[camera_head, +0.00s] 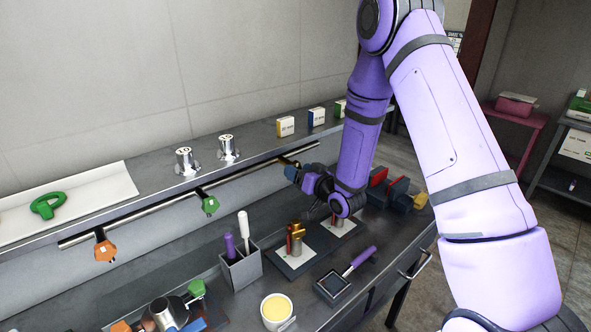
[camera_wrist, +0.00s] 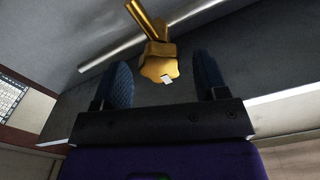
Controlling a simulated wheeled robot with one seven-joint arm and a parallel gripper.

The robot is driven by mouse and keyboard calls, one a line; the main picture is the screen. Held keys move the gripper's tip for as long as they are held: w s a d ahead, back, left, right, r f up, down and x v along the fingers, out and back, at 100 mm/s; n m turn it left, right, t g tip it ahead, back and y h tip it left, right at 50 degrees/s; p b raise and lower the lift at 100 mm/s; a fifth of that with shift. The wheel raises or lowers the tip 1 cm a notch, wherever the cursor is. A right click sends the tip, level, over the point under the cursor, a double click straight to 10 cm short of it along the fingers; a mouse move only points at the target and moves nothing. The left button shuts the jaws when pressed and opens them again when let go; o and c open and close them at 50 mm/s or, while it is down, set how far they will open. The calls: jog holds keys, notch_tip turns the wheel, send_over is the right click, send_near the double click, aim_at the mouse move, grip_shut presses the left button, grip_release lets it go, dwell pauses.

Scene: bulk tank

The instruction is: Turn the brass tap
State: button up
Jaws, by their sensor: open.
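The brass tap (camera_head: 287,161) sits at the right end of the steel pipe along the back ledge and is partly hidden by my gripper (camera_head: 293,174) in the head view. In the wrist view the brass tap (camera_wrist: 159,58) is gold with a lobed handle and a small white mark. My gripper (camera_wrist: 163,66) is open, with one dark blue finger on each side of the handle. The handle shows in the gap between the fingers, apart from both. I cannot tell how deep it lies between them.
An orange tap (camera_head: 104,249) and a green tap (camera_head: 209,204) hang on the same pipe. Small boxes (camera_head: 285,127) stand on the ledge above. Below are brass fittings (camera_head: 296,238) on plates, a grey holder (camera_head: 240,268), a brush (camera_head: 333,286) and a yellow-filled cup (camera_head: 277,310).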

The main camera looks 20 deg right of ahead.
jog(key=shift+x, duration=1.05)
jog(key=c, duration=0.9)
jog(key=shift+n, duration=1.6)
jog(key=o, duration=0.9)
jog(key=v, duration=1.1)
